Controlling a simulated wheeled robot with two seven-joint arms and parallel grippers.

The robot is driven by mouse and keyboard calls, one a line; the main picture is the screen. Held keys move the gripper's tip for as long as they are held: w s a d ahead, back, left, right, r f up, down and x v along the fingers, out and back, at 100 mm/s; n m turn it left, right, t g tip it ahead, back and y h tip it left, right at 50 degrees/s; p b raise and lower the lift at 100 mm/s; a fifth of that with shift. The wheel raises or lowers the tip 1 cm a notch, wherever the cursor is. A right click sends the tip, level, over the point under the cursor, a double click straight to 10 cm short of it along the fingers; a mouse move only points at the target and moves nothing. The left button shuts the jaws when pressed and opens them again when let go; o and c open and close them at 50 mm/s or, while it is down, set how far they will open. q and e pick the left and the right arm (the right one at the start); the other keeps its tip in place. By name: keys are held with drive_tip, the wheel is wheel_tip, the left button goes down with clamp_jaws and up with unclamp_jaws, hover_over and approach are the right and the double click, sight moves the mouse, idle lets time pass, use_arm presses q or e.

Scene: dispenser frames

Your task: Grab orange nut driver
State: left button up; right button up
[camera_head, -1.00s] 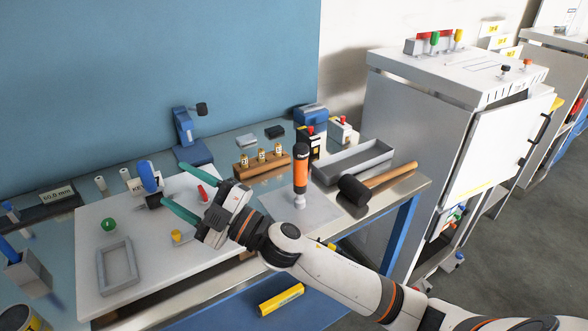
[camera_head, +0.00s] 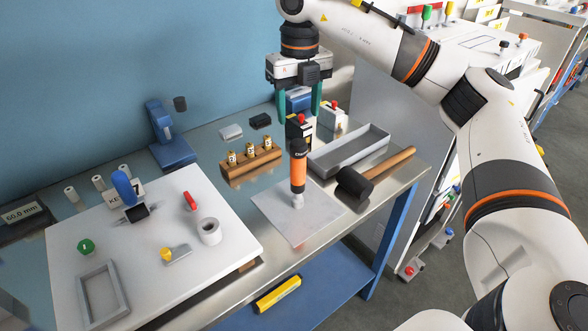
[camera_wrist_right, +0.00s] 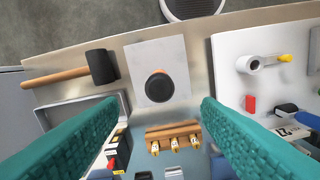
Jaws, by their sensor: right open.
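The orange nut driver (camera_head: 298,172) stands upright on a pale square plate (camera_head: 290,226) on the bench, with a black top and a light tip below. In the right wrist view its dark round top (camera_wrist_right: 159,86) shows from above, on the square plate. My right gripper (camera_head: 299,112) points down, open and empty, above the back of the bench, behind the nut driver and not around it. In the right wrist view its two green fingers (camera_wrist_right: 150,130) are spread wide, with the nut driver beyond them. My left gripper is not in view.
A black-headed mallet (camera_head: 354,184) and a grey tray (camera_head: 350,150) lie right of the nut driver. A wooden block with small brass-coloured pieces (camera_head: 235,175) is to its left. A white board (camera_head: 140,270) with several parts fills the left side.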

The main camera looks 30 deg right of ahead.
sight(299, 142)
wheel_tip(299, 142, down, 6)
drive_tip(key=shift+s+d+p, duration=0.1)
drive_tip(key=shift+p, duration=0.6)
wheel_tip(299, 142, down, 5)
drive_tip(key=shift+r+p, duration=0.1)
drive_tip(key=shift+p, duration=0.95)
drive_tip(key=shift+f, duration=0.45)
drive_tip(key=shift+c, duration=0.4)
drive_tip(key=shift+r, duration=0.1)
clamp_jaws()
